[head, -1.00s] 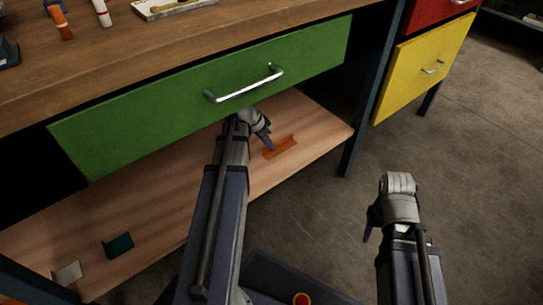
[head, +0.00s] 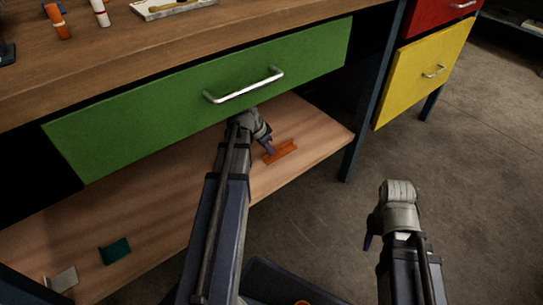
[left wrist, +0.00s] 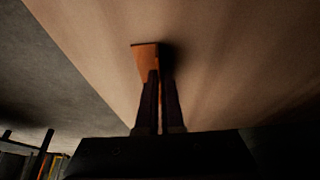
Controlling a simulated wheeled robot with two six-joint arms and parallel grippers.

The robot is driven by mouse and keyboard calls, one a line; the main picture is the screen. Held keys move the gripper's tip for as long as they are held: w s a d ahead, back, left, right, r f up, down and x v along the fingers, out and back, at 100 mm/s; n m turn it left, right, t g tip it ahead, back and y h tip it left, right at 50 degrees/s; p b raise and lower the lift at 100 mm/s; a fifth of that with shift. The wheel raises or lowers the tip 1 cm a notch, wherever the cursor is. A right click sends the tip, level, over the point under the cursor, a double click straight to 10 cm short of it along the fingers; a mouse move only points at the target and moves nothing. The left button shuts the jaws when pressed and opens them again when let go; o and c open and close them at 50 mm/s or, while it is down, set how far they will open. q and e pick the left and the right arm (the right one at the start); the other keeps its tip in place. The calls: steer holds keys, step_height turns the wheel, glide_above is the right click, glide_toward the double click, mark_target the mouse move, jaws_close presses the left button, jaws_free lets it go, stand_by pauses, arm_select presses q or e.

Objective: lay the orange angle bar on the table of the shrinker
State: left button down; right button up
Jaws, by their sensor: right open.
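The orange angle bar (head: 282,152) lies on the wooden lower shelf (head: 185,205), near its right end, under the green drawer. My left gripper (head: 268,147) reaches in under the drawer, with its fingertips at the bar's left part. In the left wrist view, the two dark fingers (left wrist: 161,95) are close together and the bar (left wrist: 144,55) shows at their tips; whether they are closed on it is unclear. My right gripper (head: 371,238) is open and empty over the floor at right. I cannot make out the shrinker or its table.
The green drawer (head: 150,115) with its metal handle (head: 245,88) hangs above my left arm. A dark green piece (head: 115,250) and a grey piece (head: 63,279) lie at the shelf's left. A table leg (head: 360,120) stands right of the bar. The floor at right is clear.

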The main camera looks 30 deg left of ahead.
stand_by(0.4)
arm_select(q)
steer(key=shift+r+p, duration=0.75)
steer(key=shift+r, duration=0.05)
step_height(320, 180, up, 3)
steer(key=p, duration=0.3)
steer(key=shift+f, duration=0.1)
steer(key=shift+s+a+f+b, duration=0.25)
steer(key=shift+s, duration=0.4)
steer(key=shift+s+a+f+b, duration=0.2)
steer(key=shift+s+b, duration=0.05)
steer(key=shift+s, duration=0.35)
steer(key=s+a, duration=0.2)
steer(key=s, duration=0.2)
steer(key=s+a, duration=0.2)
steer(key=s, duration=0.3)
steer(key=s+a, duration=0.2)
steer(key=s, duration=0.3)
steer(key=shift+s, duration=0.1)
